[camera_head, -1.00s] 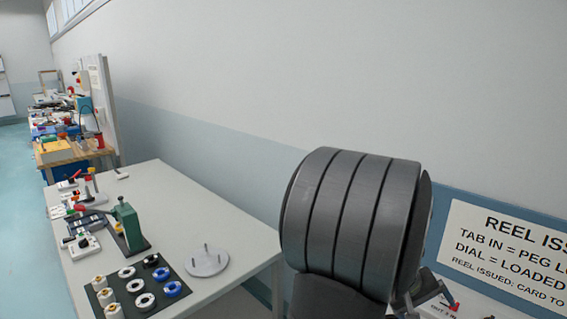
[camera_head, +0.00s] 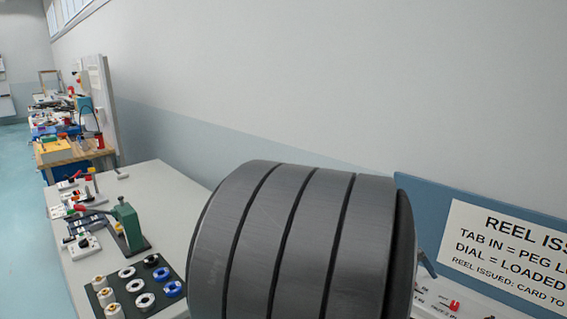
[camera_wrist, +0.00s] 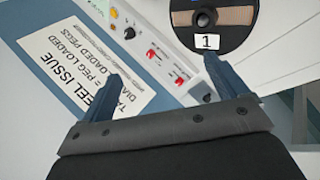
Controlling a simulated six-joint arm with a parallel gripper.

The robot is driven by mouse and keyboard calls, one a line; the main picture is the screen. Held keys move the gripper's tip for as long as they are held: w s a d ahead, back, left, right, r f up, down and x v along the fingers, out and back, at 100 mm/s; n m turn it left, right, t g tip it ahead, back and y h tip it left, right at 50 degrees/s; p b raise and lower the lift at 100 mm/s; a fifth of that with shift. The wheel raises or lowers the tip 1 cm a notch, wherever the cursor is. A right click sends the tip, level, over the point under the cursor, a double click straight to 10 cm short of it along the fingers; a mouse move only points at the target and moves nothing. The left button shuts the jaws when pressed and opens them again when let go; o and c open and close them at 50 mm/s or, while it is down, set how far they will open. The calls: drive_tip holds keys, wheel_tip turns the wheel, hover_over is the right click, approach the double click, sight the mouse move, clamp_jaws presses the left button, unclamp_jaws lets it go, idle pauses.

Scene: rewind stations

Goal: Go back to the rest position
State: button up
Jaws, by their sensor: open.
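My gripper (camera_wrist: 162,88) shows in the wrist view with its two fingers wide apart and nothing between them. Below and beyond the fingers are a white control panel (camera_wrist: 140,40) with red parts and a black knob, and a dark reel (camera_wrist: 232,28) with a "1" label. The right finger's tip lies just below the reel in the picture; I cannot tell how far apart they are.
A "Reel issue" sign (camera_head: 510,245) stands at the right on a blue board (camera_head: 425,200). A grey table (camera_head: 150,185) at the left holds a green press (camera_head: 130,227) and a dark mat (camera_head: 100,272) with several spools and rings. More benches stand farther back.

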drive_tip(key=x, duration=1.2)
drive_tip(key=s+d+r, duration=0.3)
drive_tip(key=s+r, duration=0.8)
drive_tip(key=r, duration=0.1)
drive_tip(key=w+a+f+y, duration=0.1)
drive_tip(key=w+a+f, duration=0.1)
drive_tip(key=w+a, duration=0.3)
drive_tip(key=w+a+f+m+y, duration=0.1)
drive_tip(key=w+a+f, duration=0.2)
drive_tip(key=w, duration=0.5)
drive_tip(key=w+a+f+y, duration=0.1)
drive_tip(key=w+a+f, duration=0.1)
drive_tip(key=w+a, duration=0.35)
drive_tip(key=w+a+f+y, duration=0.1)
drive_tip(key=w+a+f, duration=0.3)
drive_tip(key=a, duration=0.5)
drive_tip(key=w+a+f+m+y, duration=0.1)
drive_tip(key=w+a+f, duration=0.3)
drive_tip(key=w+a, duration=0.3)
drive_tip(key=a, duration=0.3)
drive_tip(key=shift+f+m+y, duration=0.25)
drive_tip(key=shift+m+y, duration=0.05)
